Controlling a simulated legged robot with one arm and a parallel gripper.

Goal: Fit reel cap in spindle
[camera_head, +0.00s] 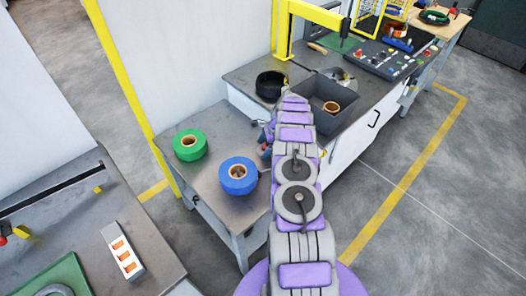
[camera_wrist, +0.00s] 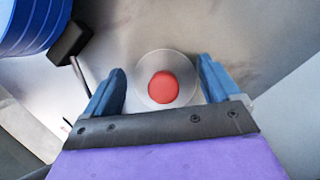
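In the wrist view, a red round knob on a pale grey disc, which looks like the reel cap (camera_wrist: 168,66), lies on the metal table top. My gripper (camera_wrist: 160,70) is open, with one blue finger on each side of the disc. A gap shows on the left; the right finger is very close to the disc, and I cannot tell whether it touches. In the head view, my gripper (camera_head: 266,138) is low over the near table, mostly hidden by my arm, right of the blue reel. I cannot clearly identify the spindle.
The blue reel (camera_head: 238,184) and green reel (camera_head: 190,151) sit on the near table (camera_head: 215,135). A black coil (camera_head: 270,87) and grey bin (camera_head: 322,88) stand on the bench behind. A yellow frame (camera_head: 283,32) rises there. A black block (camera_wrist: 70,42) is left of my gripper.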

